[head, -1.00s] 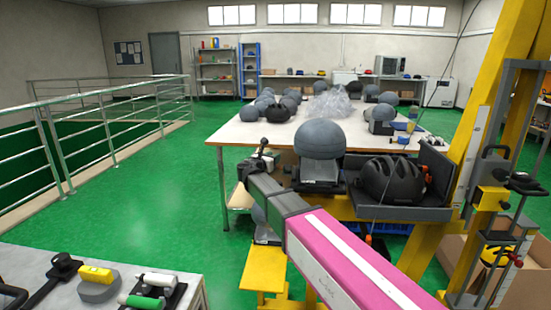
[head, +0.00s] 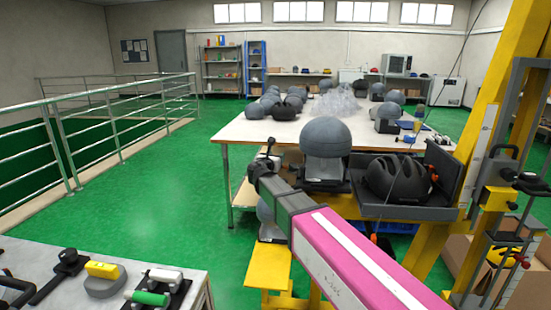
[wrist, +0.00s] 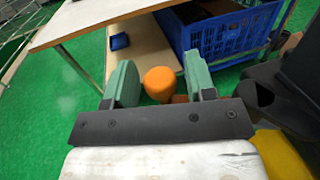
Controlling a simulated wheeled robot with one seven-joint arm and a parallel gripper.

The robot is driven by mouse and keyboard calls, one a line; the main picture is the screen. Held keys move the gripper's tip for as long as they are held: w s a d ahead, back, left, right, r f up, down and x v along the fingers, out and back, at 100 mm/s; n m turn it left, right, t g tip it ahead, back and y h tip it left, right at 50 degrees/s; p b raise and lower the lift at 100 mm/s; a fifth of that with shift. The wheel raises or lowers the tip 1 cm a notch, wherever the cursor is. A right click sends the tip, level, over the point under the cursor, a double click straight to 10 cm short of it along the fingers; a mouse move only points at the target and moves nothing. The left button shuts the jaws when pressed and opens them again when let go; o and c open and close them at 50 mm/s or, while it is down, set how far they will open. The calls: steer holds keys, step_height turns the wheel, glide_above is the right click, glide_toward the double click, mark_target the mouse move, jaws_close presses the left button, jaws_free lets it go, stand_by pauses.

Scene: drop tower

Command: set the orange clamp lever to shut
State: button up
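In the wrist view an orange rounded knob (wrist: 160,82) shows between the two green fingers of my gripper (wrist: 160,84). A strip of background shows on each side of it, so the fingers are open and not seen touching it. A smaller orange piece shows just below the knob; the rest is hidden behind the dark gripper bar. I cannot tell how far ahead the knob is or how the lever is set. In the head view my gripper is not clearly seen, and a small orange-red piece (head: 373,238) shows beside my pink arm.
A black helmet (head: 397,177) lies in a grey tray on the yellow frame. A grey headform (head: 325,143) stands beside it. A blue crate (wrist: 225,42) is beyond the knob. A white table (head: 236,131) is behind. The green floor at left is clear.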

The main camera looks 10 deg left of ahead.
steer(key=s+a, duration=0.2)
steer(key=s, duration=0.8)
steer(key=shift+s, duration=0.35)
steer(key=shift+c, duration=0.3)
